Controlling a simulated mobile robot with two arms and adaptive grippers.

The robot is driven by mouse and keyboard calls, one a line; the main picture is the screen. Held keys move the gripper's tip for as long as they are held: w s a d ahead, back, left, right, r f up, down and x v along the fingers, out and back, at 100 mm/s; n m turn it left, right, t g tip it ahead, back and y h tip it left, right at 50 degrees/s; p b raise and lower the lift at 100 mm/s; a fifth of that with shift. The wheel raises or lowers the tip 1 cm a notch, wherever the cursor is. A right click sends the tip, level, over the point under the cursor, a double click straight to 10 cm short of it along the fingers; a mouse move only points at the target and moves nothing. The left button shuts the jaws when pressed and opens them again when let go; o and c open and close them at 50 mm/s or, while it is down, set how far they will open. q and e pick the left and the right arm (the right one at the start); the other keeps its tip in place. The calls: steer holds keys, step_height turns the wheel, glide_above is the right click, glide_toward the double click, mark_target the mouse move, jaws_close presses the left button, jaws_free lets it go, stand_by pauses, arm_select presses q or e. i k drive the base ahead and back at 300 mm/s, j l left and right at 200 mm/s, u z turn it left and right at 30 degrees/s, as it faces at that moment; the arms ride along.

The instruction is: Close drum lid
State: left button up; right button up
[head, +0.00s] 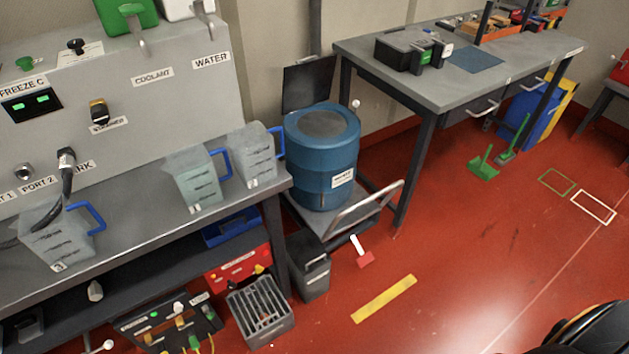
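A blue drum (321,169) with a white label stands upright on a low grey cart, right of the near bench's end. Its top shows a blue rim around a dark grey round area (325,123); I cannot tell whether this is an opening or a closed surface. A dark flat panel (307,86) stands upright behind the drum's top, against the wall. It may be the raised lid, but its join to the drum is hidden. Neither of my grippers is in view.
The cart's handle (372,212) sticks out in front of the drum. A dark bin (311,277) and grey crate (262,312) stand near it. Benches flank the drum: one with jugs (193,181), one with a black case (404,50). Red floor at right is largely clear.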

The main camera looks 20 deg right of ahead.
mark_target(305, 84)
steer(key=i+l+u, duration=0.25)
steer(key=l, duration=0.35)
steer(key=i+l+u, duration=0.2)
steer(key=l, duration=0.4)
steer(key=l+u, duration=0.25)
steer(key=l, duration=0.4)
steer(key=i+l+u, duration=0.1)
steer(key=l+u, duration=0.15)
steer(key=l, duration=0.45)
